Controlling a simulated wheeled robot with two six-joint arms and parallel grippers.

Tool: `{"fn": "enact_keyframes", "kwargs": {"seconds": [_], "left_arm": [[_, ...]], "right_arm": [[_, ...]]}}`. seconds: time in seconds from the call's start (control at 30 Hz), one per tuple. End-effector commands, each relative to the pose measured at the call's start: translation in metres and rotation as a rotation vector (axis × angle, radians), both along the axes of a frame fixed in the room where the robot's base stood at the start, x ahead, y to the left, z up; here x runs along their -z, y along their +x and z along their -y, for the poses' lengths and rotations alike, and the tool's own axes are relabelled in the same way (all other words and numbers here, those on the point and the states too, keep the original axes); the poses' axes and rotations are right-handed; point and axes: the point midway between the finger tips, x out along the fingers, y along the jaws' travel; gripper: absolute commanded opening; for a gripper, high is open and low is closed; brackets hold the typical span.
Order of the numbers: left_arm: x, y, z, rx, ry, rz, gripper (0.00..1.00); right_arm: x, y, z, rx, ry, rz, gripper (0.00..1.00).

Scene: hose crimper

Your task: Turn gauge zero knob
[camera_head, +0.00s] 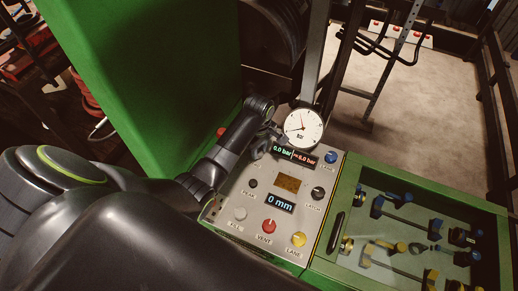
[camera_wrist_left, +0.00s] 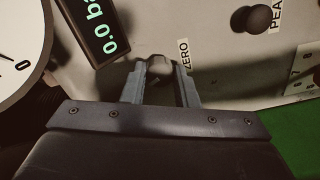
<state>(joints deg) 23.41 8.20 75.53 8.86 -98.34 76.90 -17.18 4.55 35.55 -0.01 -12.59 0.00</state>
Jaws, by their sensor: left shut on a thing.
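The gauge zero knob (camera_wrist_left: 160,68) is a small rounded knob beside the ZERO label on the pale panel. In the left wrist view my left gripper (camera_wrist_left: 158,76) has a finger on each side of it and is shut on it. In the head view the left gripper (camera_head: 268,141) reaches the panel's upper left, just left of the round white gauge (camera_head: 303,126), and hides the knob. The gauge has a thin red needle. The display (camera_head: 296,154) below it reads 0.0 bar in green, with a red figure beside it. My right gripper is out of view.
The control panel (camera_head: 245,185) carries a red VENT knob (camera_head: 269,226), a yellow LANE knob (camera_head: 299,239), a blue knob (camera_head: 330,157) and a 0 mm display (camera_head: 280,201). A green-framed case with fittings (camera_head: 348,265) stands at the right. A tall green wall (camera_head: 160,80) rises behind my left arm.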

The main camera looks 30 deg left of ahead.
Motion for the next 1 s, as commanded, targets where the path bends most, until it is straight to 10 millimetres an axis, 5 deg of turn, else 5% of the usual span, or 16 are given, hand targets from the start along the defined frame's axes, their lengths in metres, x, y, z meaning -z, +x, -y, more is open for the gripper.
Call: {"fn": "enact_keyframes", "kwargs": {"seconds": [0.77, 0.8, 1.0], "left_arm": [[-0.0001, 0.0003, -0.0022, -0.117, 0.006, 0.002, 0.04], [-0.0001, 0.0002, -0.0021, -0.117, 0.006, 0.002, 0.32], [0.0000, 0.0001, -0.0012, -0.116, 0.003, 0.001, 0.36]], "right_arm": [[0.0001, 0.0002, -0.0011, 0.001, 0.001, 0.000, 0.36], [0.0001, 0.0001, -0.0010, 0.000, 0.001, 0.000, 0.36], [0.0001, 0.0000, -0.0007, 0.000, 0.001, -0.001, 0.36]]}}
